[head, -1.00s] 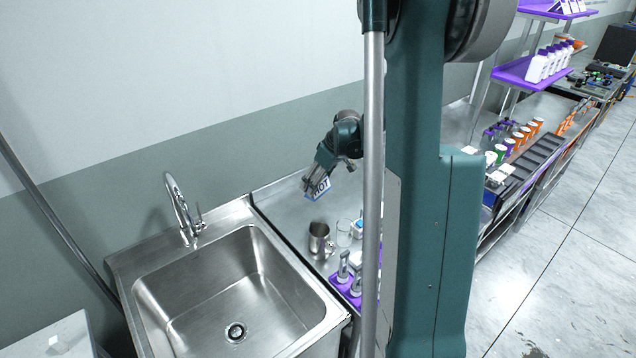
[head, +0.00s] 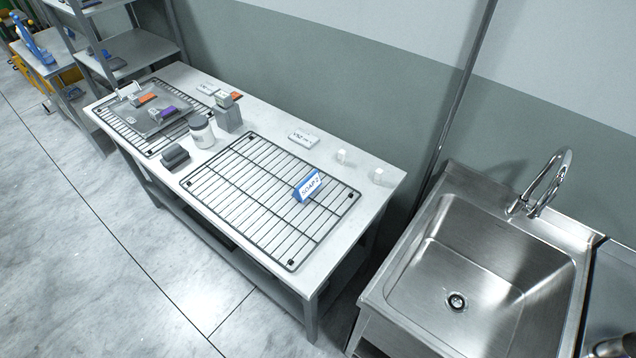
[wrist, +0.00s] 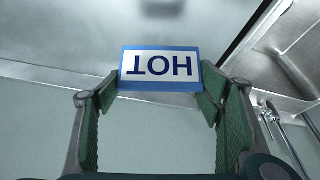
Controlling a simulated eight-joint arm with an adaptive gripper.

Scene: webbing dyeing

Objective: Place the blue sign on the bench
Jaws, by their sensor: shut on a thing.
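A sign with a blue border and the word HOT on white (wrist: 160,69) is held between the two green-padded fingers of my gripper (wrist: 158,92) in the wrist view. The word appears upside down there. My gripper is shut on the sign's sides. The head view now shows neither my gripper nor this sign. It shows a white-topped bench (head: 375,205) against the wall. A blue and white sign reading SOAP 2 (head: 307,186) stands on a wire rack (head: 250,205) on that bench.
A steel sink (head: 480,260) with a faucet (head: 540,185) is right of the bench. The bench holds a small white sign (head: 303,138), white blocks (head: 342,156), a jar (head: 201,131), a dark block (head: 174,157) and a tray (head: 150,118). The wire rack is mostly bare.

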